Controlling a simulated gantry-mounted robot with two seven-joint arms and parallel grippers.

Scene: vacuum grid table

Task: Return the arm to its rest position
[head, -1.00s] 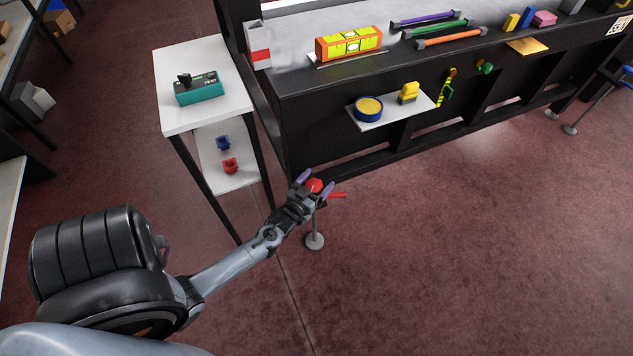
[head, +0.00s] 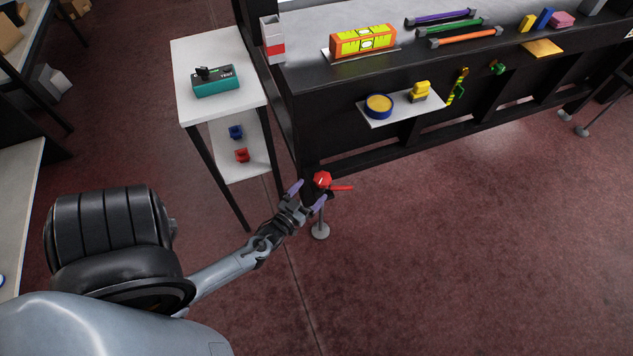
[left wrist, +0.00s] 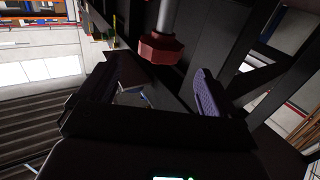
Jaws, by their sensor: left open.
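My left gripper (head: 308,194) is open, its purple fingertips apart, in front of the black table's near left leg. A red valve knob with a red lever (head: 322,179) sits just beyond the fingertips in the head view. In the left wrist view the red knob (left wrist: 161,48) is ahead of the fingers, with a visible gap, and the purple finger pad (left wrist: 207,92) shows at right. Nothing is held between the fingers. My right gripper is in neither view.
The black table (head: 310,90) stands behind, carrying an orange level (head: 363,41) and colored bars. A low shelf (head: 408,112) holds a blue tape roll (head: 379,106). A white side stand (head: 190,50) carries a teal tester (head: 216,81).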

